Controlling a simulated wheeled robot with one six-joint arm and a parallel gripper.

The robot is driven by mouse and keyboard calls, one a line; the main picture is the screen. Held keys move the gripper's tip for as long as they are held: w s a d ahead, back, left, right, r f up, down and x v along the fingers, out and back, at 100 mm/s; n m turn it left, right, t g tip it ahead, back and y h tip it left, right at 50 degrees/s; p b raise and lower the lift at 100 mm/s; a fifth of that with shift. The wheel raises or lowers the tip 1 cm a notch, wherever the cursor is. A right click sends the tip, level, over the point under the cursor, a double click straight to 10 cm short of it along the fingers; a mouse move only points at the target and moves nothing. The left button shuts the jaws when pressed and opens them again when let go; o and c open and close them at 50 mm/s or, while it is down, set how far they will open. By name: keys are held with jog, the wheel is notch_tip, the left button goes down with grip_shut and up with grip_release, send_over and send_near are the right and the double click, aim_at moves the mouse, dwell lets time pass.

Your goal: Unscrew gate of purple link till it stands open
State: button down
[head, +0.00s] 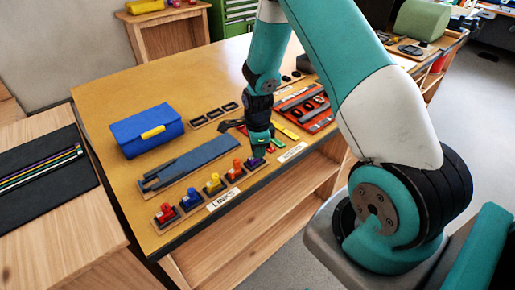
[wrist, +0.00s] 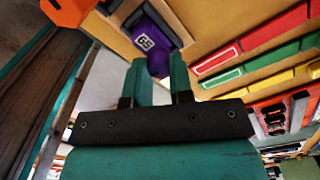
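The purple link (wrist: 150,36), marked G5, sits on a dark base at the front edge of the table, at the right end of the row of links. In the head view only a small part of the purple link (head: 256,162) shows below my gripper (head: 259,150). In the wrist view the two teal fingers of my gripper (wrist: 159,72) stand on either side of the link's lower purple part. That part fills the gap, and the fingers appear shut on it. The gate itself is not clearly distinguishable, and its opening is hidden.
An orange link (head: 236,169), a yellow link (head: 213,184) and other links stand left of it. Green and red pieces (wrist: 219,77) lie close by on the right. A blue case (head: 146,132) and a blue-grey strip (head: 200,160) lie farther left. The table's front edge is close.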

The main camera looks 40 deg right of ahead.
jog(key=n, duration=0.7)
jog(key=shift+w+r, duration=0.1)
jog(key=shift+w, duration=0.05)
jog(key=shift+n, duration=0.4)
jog(key=n, duration=0.4)
jog(key=shift+n, duration=0.3)
jog(key=shift+w+n, duration=0.1)
jog(key=shift+n, duration=0.7)
